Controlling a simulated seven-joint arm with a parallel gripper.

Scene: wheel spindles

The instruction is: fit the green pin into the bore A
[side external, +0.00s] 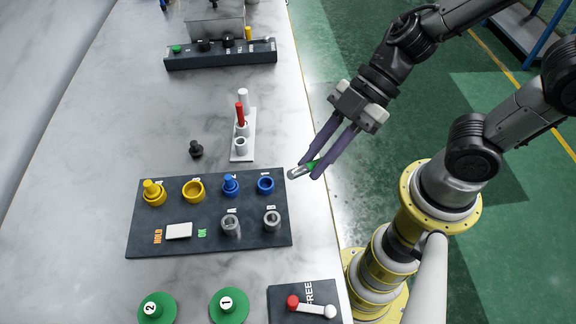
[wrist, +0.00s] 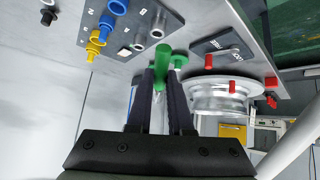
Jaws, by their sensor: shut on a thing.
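The green pin (side external: 312,165) lies between my gripper's purple fingers (side external: 317,168), green body with a grey metal end (side external: 298,173) pointing left and slightly down. My gripper is shut on it. The pin is tilted well off upright, in the air beside the right edge of the dark board (side external: 140,245). In the wrist view the green pin (wrist: 164,55) shows at the fingertips. Bore A is in the grey sleeve (side external: 230,228) at the board's front, beside the letter A. In the wrist view this sleeve appears to be the lower grey one (wrist: 140,42).
A similar grey sleeve B (side external: 271,220) stands right of A. Yellow (side external: 193,190) and blue (side external: 265,184) sockets line the board's back row. A white rack (side external: 241,150) with a red pin stands behind. Green discs (side external: 229,306) and a lever panel (side external: 280,310) lie in front.

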